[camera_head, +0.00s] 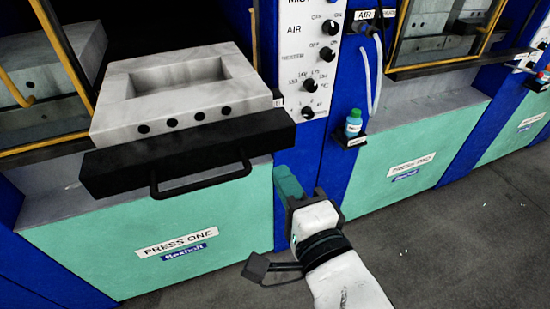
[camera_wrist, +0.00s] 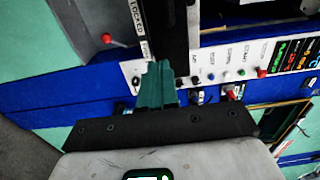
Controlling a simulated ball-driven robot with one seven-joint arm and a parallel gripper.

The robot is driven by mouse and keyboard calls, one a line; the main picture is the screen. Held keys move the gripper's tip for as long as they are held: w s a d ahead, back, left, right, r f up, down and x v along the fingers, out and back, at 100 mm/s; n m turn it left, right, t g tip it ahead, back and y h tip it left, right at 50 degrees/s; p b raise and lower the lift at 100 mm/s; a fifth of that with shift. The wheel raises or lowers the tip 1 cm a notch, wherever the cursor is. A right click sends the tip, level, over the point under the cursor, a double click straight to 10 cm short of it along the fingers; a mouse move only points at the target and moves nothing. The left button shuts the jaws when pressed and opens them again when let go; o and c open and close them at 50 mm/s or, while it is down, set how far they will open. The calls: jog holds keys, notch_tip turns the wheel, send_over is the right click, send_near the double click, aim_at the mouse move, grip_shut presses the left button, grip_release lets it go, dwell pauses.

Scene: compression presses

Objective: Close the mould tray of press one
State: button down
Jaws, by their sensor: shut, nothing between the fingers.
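The mould tray of press one is pulled out. Its pale mould block (camera_head: 190,85) has a square hollow and several dark holes in front. The tray's black front bar (camera_head: 110,172) carries a black loop handle (camera_head: 200,184) below it. My gripper (camera_head: 285,182), with teal fingers, is shut and empty. In the head view it is right of and below the handle, apart from it, in front of the blue panel. In the wrist view the shut fingers (camera_wrist: 158,85) point at a dark upright bar (camera_wrist: 160,30), which I cannot identify surely.
The press one sign (camera_head: 176,243) is on the green lower front. A knob panel (camera_head: 310,60) stands right of the tray. A small bottle (camera_head: 353,123) sits on a bracket, with a pale hose above. Press two (camera_head: 410,165) is to the right.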

aim_at(268, 151)
jog(key=shift+p+x, duration=0.45)
jog(key=shift+x, duration=1.9)
